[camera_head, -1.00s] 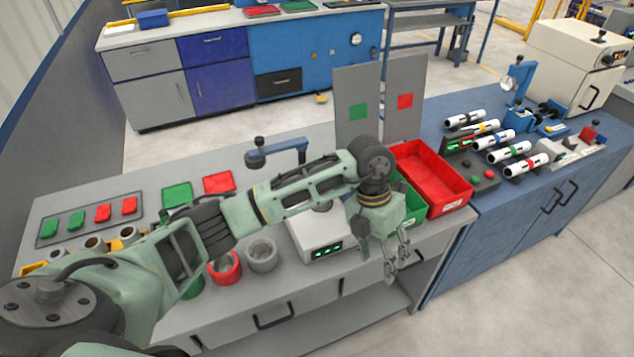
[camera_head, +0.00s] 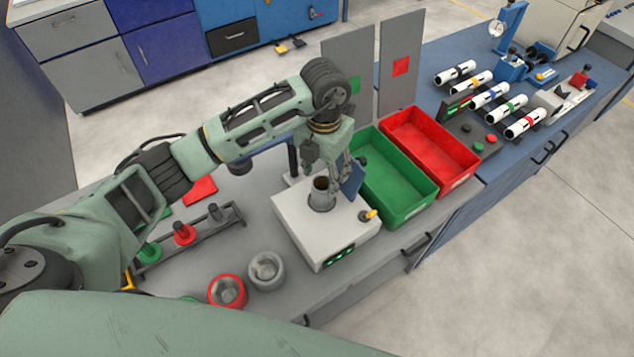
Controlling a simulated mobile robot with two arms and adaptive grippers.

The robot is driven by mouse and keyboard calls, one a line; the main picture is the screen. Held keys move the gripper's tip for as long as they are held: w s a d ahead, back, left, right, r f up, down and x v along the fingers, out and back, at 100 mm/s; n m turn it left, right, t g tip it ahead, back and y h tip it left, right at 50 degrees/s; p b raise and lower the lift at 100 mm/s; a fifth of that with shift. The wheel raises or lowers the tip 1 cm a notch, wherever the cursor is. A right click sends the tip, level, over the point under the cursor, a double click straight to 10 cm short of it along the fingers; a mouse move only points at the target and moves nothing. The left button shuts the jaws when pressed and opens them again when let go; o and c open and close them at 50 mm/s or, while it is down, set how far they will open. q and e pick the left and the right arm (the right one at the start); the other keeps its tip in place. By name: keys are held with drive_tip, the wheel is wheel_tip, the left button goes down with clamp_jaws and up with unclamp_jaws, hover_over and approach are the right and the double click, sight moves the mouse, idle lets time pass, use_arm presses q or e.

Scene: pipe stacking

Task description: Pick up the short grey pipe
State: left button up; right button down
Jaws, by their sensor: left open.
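A short grey pipe (camera_head: 321,195) stands upright on top of the white box-shaped device (camera_head: 305,232), its dark open end facing up. My left gripper (camera_head: 343,176) points down just beside the pipe, above the right side of the device. It is open and nothing shows between its fingers. Its fingertips partly overlap a blue plate (camera_head: 354,184), so I cannot tell whether they touch the pipe. My right gripper is not in view.
A green bin (camera_head: 408,218) and a red bin (camera_head: 466,181) stand to the right. A red ring-shaped holder (camera_head: 214,290) and a grey one (camera_head: 279,284) sit in front. A peg rack (camera_head: 165,255) is at left. Upright grey panels (camera_head: 398,45) stand behind the bins.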

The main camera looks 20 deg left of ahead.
sight(320, 188)
use_arm(q)
drive_tip(key=f+p, duration=0.2)
drive_tip(key=f, duration=0.1)
drive_tip(key=shift+s, duration=0.4)
drive_tip(key=shift+w+a+f+p, duration=0.1)
drive_tip(key=shift+a+f+p, duration=0.1)
drive_tip(key=shift+f, duration=0.4)
drive_tip(key=shift+w+a+f+p, duration=0.1)
drive_tip(key=shift+f+p, duration=0.1)
drive_tip(key=shift+f, duration=0.35)
drive_tip(key=shift+d+f, duration=0.1)
drive_tip(key=shift+f, duration=0.15)
drive_tip(key=shift+d, duration=0.1)
drive_tip(key=shift+c, duration=0.6)
drive_tip(key=c, duration=1.2)
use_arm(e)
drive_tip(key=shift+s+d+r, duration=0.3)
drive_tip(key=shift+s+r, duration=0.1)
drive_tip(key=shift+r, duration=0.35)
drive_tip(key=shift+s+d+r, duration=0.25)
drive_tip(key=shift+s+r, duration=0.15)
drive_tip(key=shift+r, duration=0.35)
